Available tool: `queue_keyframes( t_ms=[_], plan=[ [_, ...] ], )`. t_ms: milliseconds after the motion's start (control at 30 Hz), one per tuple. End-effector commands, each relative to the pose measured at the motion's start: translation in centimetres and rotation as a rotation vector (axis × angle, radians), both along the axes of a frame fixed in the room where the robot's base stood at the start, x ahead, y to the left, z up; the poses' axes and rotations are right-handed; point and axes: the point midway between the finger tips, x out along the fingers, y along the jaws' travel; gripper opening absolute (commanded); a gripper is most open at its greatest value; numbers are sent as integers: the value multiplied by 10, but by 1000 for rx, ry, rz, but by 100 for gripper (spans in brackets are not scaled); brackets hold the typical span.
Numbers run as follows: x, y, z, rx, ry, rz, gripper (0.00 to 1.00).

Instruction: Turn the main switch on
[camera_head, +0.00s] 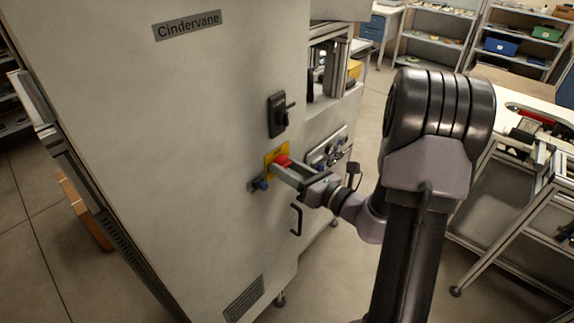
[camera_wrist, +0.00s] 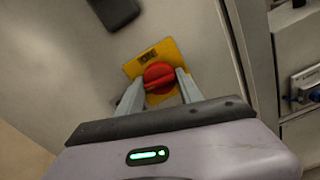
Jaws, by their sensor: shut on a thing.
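The main switch is a red rotary knob (camera_wrist: 159,78) on a yellow plate (camera_wrist: 136,67) on the cabinet face. In the head view the red knob (camera_head: 283,161) and yellow plate (camera_head: 270,155) show at the end of my arm. My gripper (camera_wrist: 160,88) has its two fingers on either side of the red knob and is shut on it. It also shows in the head view (camera_head: 283,170). The fingers hide part of the knob's lower side. The small lettering on the plate is too blurred to read, and the knob's exact setting cannot be told.
The tall pale cabinet (camera_head: 190,110) fills the left. A workbench (camera_head: 520,100) stands at right.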

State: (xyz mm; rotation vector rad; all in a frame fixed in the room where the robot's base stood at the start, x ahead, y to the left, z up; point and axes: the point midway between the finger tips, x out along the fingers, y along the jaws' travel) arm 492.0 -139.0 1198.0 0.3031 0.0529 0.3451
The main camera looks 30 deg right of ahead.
Motion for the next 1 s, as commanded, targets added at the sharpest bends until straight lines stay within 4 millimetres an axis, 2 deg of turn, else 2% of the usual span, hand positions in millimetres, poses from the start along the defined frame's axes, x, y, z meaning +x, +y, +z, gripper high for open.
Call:
queue_keyframes(
  t_ms=[1000],
  plan=[
    [-1, 1, 6, 882, 321, 0, 2]
  ],
)
